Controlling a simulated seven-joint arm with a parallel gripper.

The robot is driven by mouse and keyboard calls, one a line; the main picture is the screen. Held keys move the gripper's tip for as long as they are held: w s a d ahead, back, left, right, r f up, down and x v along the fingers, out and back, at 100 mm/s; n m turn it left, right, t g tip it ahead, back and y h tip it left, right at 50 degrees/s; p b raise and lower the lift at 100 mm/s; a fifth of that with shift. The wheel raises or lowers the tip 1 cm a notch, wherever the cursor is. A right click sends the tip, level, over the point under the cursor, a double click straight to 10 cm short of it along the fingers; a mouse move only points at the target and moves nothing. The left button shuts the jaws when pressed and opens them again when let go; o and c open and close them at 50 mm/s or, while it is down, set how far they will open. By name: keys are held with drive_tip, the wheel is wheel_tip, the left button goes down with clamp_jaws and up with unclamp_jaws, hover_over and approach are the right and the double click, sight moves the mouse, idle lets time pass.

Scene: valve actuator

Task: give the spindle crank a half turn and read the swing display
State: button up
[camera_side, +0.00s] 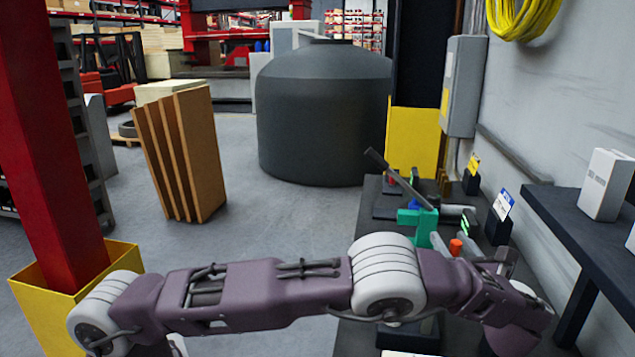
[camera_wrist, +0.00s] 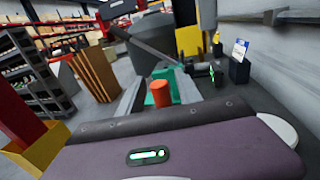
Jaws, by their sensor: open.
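A green valve body (camera_side: 418,218) stands on the dark bench, with a long dark lever (camera_side: 398,178) slanting up to the left behind it. An orange knob (camera_side: 455,247) is in front of the green body; it also shows in the wrist view (camera_wrist: 164,88). I cannot tell whether the lever or the knob belongs to the spindle crank. My gripper (camera_wrist: 158,80) is open, its grey fingers apart on either side of the orange knob; contact is not clear. A small green-lit display (camera_side: 465,224) sits right of the valve body; its reading is too small to make out.
A second fixture with red and blue parts (camera_side: 405,190) stands farther back on the bench (camera_side: 372,300). Small labelled stands (camera_side: 499,218) line the wall side. A shelf (camera_side: 570,215) with a white box (camera_side: 606,184) juts in at right. Open floor lies left of the bench.

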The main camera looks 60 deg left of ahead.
drive_tip(key=m+t+h, duration=0.1)
drive_tip(key=d+m+t+h, duration=0.1)
drive_tip(key=m+t+h, duration=0.1)
drive_tip(key=t, duration=0.1)
drive_tip(key=shift+s+d+h, duration=0.2)
drive_tip(key=shift+s+h, duration=0.1)
drive_tip(key=shift+s, duration=0.05)
drive_tip(key=shift+m+t+h, duration=0.3)
drive_tip(key=shift+m+h, duration=0.1)
drive_tip(key=v, duration=0.4)
drive_tip(key=r+v, duration=0.1)
drive_tip(key=v, duration=0.2)
drive_tip(key=shift+d, duration=0.15)
wheel_tip(320, 180, up, 19)
drive_tip(key=s+a+f+n+g+h, duration=0.1)
drive_tip(key=s+a+f+n+g, duration=0.1)
drive_tip(key=s+a+n+g, duration=0.4)
drive_tip(key=s+a+f+n+g, duration=0.1)
drive_tip(key=s+a+n+g, duration=0.3)
drive_tip(key=a, duration=0.5)
drive_tip(key=s+n+g+h, duration=0.2)
drive_tip(key=s+n+h, duration=0.5)
drive_tip(key=s+n, duration=0.3)
drive_tip(key=shift+s+d, duration=0.25)
drive_tip(key=shift+s, duration=0.25)
drive_tip(key=shift+f, duration=0.15)
